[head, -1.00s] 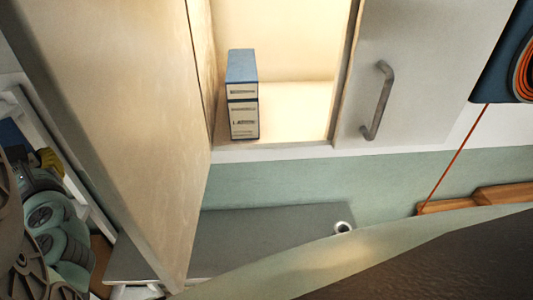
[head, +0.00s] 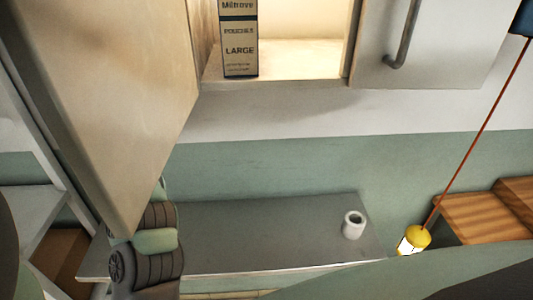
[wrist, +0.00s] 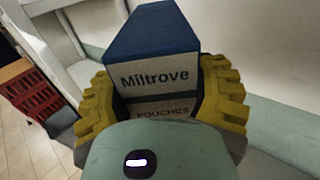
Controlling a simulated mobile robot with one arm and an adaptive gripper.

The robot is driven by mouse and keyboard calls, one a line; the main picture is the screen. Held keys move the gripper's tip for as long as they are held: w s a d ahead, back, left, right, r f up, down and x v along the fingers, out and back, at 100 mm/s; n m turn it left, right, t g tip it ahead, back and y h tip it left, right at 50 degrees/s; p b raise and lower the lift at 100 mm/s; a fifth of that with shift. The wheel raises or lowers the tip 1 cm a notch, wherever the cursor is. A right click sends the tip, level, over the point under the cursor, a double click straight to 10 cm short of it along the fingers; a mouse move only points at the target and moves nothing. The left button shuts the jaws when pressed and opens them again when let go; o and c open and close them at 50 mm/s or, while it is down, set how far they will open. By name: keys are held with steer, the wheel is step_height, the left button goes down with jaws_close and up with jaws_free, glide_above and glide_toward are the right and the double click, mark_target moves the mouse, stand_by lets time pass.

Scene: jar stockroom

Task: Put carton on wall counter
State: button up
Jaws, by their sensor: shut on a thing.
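My gripper (wrist: 165,100) is shut on a carton (wrist: 155,60) with a blue top and a white face reading "Miltrove" and "POUCHES". Its yellow ridged fingers press on both sides, and the carton's lower part is hidden behind the gripper body. In the head view the gripper and held carton are out of sight; only part of my arm shows beside the cupboard door. The grey wall counter (head: 250,235) runs along the green wall below the cupboard, with most of its top bare.
A similar carton (head: 239,45) stands in the lit open cupboard. The cupboard door (head: 110,90) hangs open at left. A white cup-like cylinder (head: 353,226) stands near the counter's right end.

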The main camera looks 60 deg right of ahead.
steer(key=shift+s+d+f+b, duration=0.55)
steer(key=shift+d+f+b, duration=0.1)
steer(key=shift+f, duration=0.05)
steer(key=s+d+f+m+g+h+b, duration=0.1)
steer(key=s+d+f+h+b, duration=0.1)
steer(key=s+f+b, duration=0.8)
steer(key=s+d+f+m+h+b, duration=0.15)
steer(key=s+f+b, duration=0.45)
steer(key=f+b, duration=0.8)
steer(key=s+d+f+m+g+h+b, duration=0.1)
steer(key=s+d+f+b, duration=0.2)
steer(key=s+f+b, duration=0.7)
steer(key=shift+w+d+f+b, duration=0.45)
steer(key=shift+w+d+f, duration=0.7)
steer(key=shift+w+d, duration=0.85)
steer(key=shift+w+d+f+b, duration=0.5)
steer(key=shift+w+d+f, duration=0.85)
steer(key=shift+w, duration=1.15)
steer(key=shift+w+d+f+b, duration=0.45)
steer(key=shift+w+d+f, duration=0.5)
steer(key=shift+w+d, duration=1.15)
steer(key=shift+w+a, duration=0.15)
steer(key=shift+a, duration=0.05)
steer(key=o, duration=1.4)
steer(key=shift+f, duration=0.15)
